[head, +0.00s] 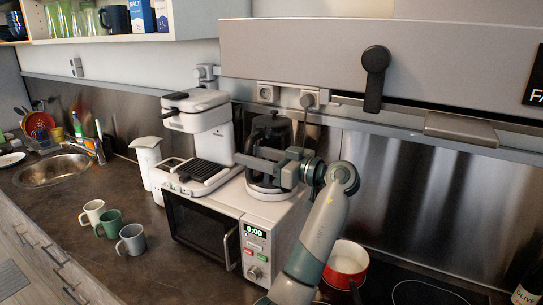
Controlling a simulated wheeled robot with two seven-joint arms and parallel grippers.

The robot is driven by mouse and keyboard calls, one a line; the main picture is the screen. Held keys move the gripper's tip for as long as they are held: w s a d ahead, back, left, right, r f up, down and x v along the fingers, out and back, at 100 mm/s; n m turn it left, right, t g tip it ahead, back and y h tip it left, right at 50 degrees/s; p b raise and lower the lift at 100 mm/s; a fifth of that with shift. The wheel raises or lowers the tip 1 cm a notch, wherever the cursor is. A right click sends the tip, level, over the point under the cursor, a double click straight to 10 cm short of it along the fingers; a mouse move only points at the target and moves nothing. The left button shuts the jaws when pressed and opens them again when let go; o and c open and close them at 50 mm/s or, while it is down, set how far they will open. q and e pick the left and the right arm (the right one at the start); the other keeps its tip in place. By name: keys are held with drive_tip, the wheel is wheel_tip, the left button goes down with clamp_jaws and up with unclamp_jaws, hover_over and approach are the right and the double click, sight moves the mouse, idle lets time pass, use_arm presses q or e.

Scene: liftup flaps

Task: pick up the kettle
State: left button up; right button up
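A dark glass kettle (268,132) with a black lid and a metal-looking base stands upright on top of the white microwave (264,207), near its right end. The gripper hides part of the kettle's lower body. My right gripper is not in view.
A white jug (148,165) and several mugs (131,239) are further left. A red pot (346,262) is right of the microwave. A grey lift-up flap (300,50) hangs above.

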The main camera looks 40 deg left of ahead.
use_arm(q)
drive_tip(key=shift+a+p, duration=0.6)
drive_tip(key=a+p, duration=0.1)
drive_tip(key=a, duration=0.1)
drive_tip(key=a+p, duration=0.1)
drive_tip(key=a, duration=0.1)
drive_tip(key=shift+s+f+p, duration=0.2)
drive_tip(key=shift+f+p, duration=0.1)
drive_tip(key=shift+f, duration=0.1)
clamp_jaws()
idle(0.9)
